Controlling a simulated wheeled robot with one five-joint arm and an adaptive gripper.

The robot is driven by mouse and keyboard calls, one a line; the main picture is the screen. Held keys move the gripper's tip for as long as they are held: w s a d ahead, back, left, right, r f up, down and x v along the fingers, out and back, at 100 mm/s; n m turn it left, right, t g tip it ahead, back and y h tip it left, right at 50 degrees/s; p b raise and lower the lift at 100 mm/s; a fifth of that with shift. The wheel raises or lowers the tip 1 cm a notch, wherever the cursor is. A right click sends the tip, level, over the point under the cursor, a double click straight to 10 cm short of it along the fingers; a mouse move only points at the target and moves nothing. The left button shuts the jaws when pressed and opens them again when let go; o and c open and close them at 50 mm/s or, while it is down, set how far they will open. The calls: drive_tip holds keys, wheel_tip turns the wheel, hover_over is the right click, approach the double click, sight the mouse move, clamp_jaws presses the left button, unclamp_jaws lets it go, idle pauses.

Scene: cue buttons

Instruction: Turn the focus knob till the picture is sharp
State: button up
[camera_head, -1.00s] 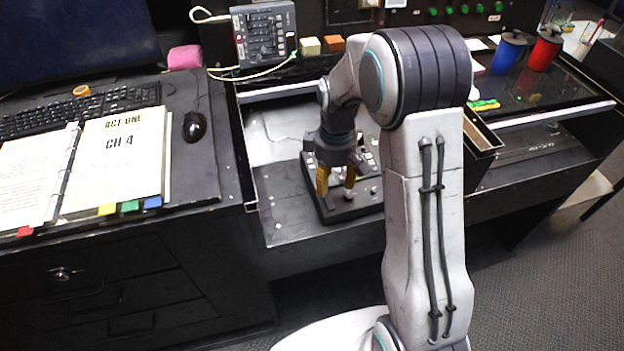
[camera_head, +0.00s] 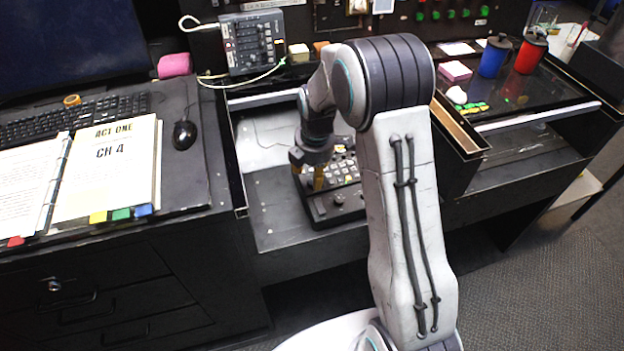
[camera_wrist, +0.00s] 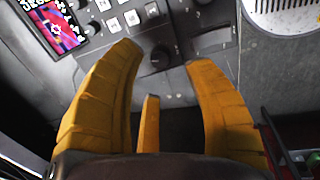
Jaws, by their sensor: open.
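A dark control panel (camera_head: 326,214) with pale buttons lies on the desk below my arm. My gripper (camera_head: 317,180) is over its left part, with its yellow fingers pointing down. In the wrist view my gripper (camera_wrist: 164,58) is open and empty, fingers spread. A dark round knob (camera_wrist: 160,57) shows between the fingertips in that picture; I cannot tell whether any finger touches it. A small screen (camera_wrist: 58,26) at the upper left carries a pink, blue and white picture, cut by the frame; its sharpness is hard to judge.
Other pale buttons (camera_wrist: 132,17) sit close by the knob. A grey mixer (camera_head: 254,43) with a cable stands behind. An open binder (camera_head: 108,170), a keyboard (camera_head: 75,113) and a mouse (camera_head: 185,134) are at left. Blue (camera_head: 493,57) and red (camera_head: 531,52) canisters stand at right.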

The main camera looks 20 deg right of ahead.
sight(312, 182)
drive_tip(key=shift+w+f, duration=0.15)
drive_tip(key=shift+f, duration=0.9)
drive_tip(key=shift+w+f, duration=0.15)
drive_tip(key=shift+f, duration=0.85)
clamp_jaws()
